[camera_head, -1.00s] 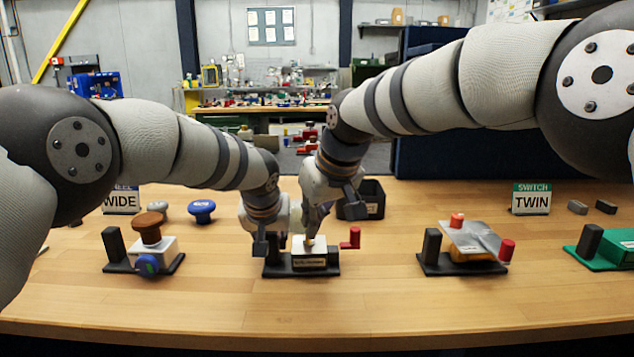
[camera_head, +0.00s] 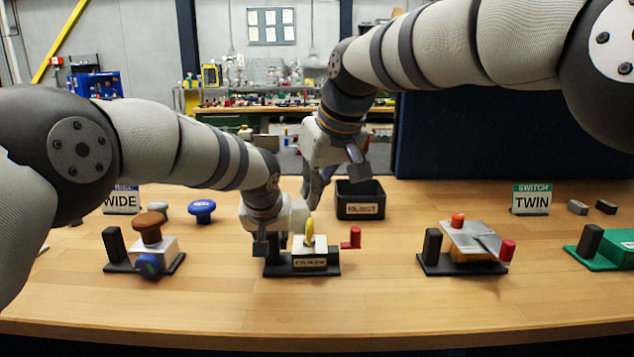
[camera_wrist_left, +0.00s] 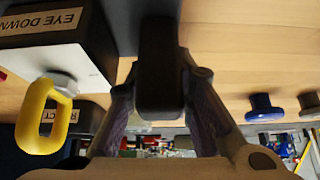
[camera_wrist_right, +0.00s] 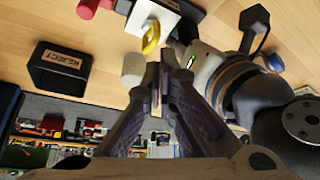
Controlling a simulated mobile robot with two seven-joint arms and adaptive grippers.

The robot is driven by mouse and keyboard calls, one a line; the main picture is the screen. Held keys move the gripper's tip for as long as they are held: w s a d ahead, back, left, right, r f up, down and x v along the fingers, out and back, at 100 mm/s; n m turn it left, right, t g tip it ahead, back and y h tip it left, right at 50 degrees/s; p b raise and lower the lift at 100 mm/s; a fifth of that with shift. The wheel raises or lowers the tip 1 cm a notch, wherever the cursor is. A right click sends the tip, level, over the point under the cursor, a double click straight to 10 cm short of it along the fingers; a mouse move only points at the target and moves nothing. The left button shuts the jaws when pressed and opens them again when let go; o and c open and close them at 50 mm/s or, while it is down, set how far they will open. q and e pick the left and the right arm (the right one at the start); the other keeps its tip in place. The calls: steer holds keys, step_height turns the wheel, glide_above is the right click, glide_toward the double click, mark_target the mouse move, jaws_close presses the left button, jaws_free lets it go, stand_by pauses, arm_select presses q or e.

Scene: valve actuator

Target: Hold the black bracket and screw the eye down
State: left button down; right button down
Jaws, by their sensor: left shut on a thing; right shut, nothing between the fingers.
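The black bracket (camera_head: 272,243) is an upright post on a dark base plate at the table's middle. My left gripper (camera_wrist_left: 160,88) is shut on the post, one finger on each side; it also shows in the head view (camera_head: 268,238). The yellow eye (camera_head: 309,228) is a ring standing upright on top of a white block (camera_head: 310,250) beside the post. In the left wrist view the eye (camera_wrist_left: 28,120) sits on a pale collar on the block labelled EYE DOWN. My right gripper (camera_head: 307,192) is shut and empty, above and behind the eye, apart from it.
A red handle (camera_head: 352,238) is right of the block. A black REJECT bin (camera_head: 361,205) stands behind it. A brown-knobbed fixture (camera_head: 150,235) is on the left, a fixture with a metal plate (camera_head: 470,240) on the right. A blue knob (camera_head: 202,208) lies at the back left.

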mark_target(308, 235)
step_height(308, 235, down, 6)
steer(key=w+d, duration=0.1)
steer(key=d, duration=0.1)
steer(key=shift+d, duration=0.35)
steer(key=shift+w+a+f, duration=0.1)
steer(key=shift+w+a, duration=0.35)
steer(key=shift+a, duration=0.05)
stand_by(0.9)
steer(key=shift+s+a, duration=0.2)
steer(key=shift+s, duration=0.05)
stand_by(0.4)
steer(key=shift+s+a, duration=0.3)
steer(key=shift+a, duration=0.4)
